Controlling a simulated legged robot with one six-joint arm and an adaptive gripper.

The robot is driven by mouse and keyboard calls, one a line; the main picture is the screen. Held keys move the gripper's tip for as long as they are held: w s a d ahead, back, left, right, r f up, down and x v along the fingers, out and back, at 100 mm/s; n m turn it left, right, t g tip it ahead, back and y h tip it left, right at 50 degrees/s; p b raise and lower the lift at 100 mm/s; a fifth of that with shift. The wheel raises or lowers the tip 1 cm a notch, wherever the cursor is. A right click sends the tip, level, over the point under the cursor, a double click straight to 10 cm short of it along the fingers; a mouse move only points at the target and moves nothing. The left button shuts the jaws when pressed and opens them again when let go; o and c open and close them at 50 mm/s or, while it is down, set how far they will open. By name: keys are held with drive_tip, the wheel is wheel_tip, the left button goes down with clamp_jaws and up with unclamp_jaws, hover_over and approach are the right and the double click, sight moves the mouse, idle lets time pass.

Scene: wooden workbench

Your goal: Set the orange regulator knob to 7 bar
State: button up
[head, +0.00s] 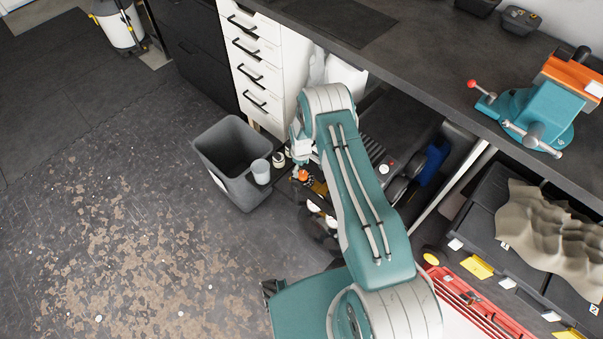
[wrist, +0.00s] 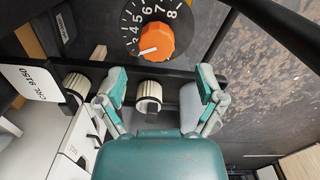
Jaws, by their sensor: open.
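The orange regulator knob (wrist: 157,42) sits on a round black dial (wrist: 181,27) with white numbers, at the top middle of the wrist view. Its white pointer mark faces the lower left, on the low-number side; the 7 and 8 are at the top right of the dial. The orange knob (head: 303,175) also shows small beside my arm in the head view. My gripper (wrist: 161,76) is open and empty, its two teal fingers spread below the knob in the wrist view and not touching it.
A cream ribbed fitting (wrist: 149,92) shows between my fingers, with another (wrist: 76,84) to the left. A dark bar crosses behind the fingers. A grey bin (head: 228,150) stands left of the regulator. The workbench (head: 420,75) edge and white drawers (head: 252,60) are close by.

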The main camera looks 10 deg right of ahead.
sight(302, 174)
wheel_tip(302, 174, down, 4)
drive_tip(key=shift+d+r, duration=0.1)
drive_tip(key=shift+r, duration=0.1)
drive_tip(key=shift+d+f, duration=0.25)
drive_tip(key=shift+d, duration=0.2)
drive_tip(key=shift+a, duration=0.3)
drive_tip(key=shift+c, duration=1.3)
drive_tip(key=shift+a, duration=0.2)
drive_tip(key=c, duration=0.9)
drive_tip(key=shift+d, duration=0.15)
